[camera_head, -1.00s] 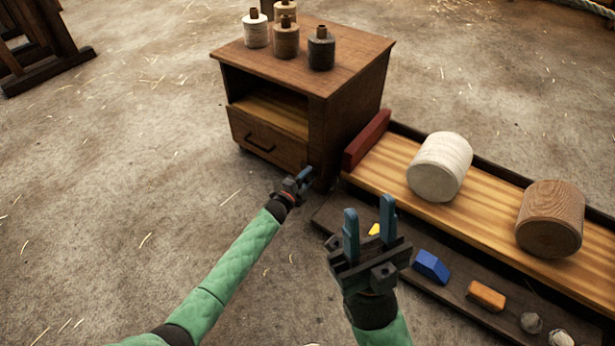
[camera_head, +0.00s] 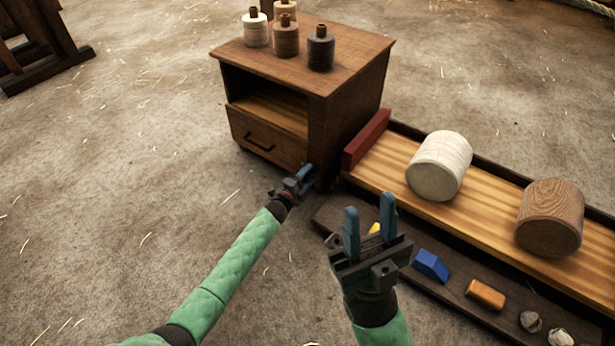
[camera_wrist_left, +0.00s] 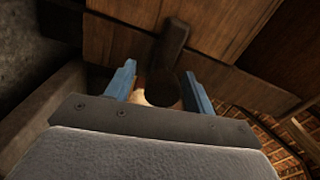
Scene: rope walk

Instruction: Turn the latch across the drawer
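The wooden cabinet (camera_head: 345,125) has a drawer (camera_head: 265,140) with a dark handle, and the drawer looks closed. My left gripper (camera_head: 305,176) is low at the cabinet's front right corner and hides the latch in the head view. In the left wrist view, a dark bar that looks like the latch (camera_wrist_left: 174,42) lies against the wood. My left gripper's two blue fingers (camera_wrist_left: 160,78) are apart, with the bar's rounded end and a pale round part between them. I cannot tell whether they touch it.
Several spools (camera_head: 286,40) stand on the cabinet top. To the right, a low bench (camera_head: 395,180) carries a red block (camera_head: 367,140), a white cylinder (camera_head: 439,165) and a brown cylinder (camera_head: 549,218). A dark shelf holds a blue block (camera_head: 431,265) and an orange block (camera_head: 486,294).

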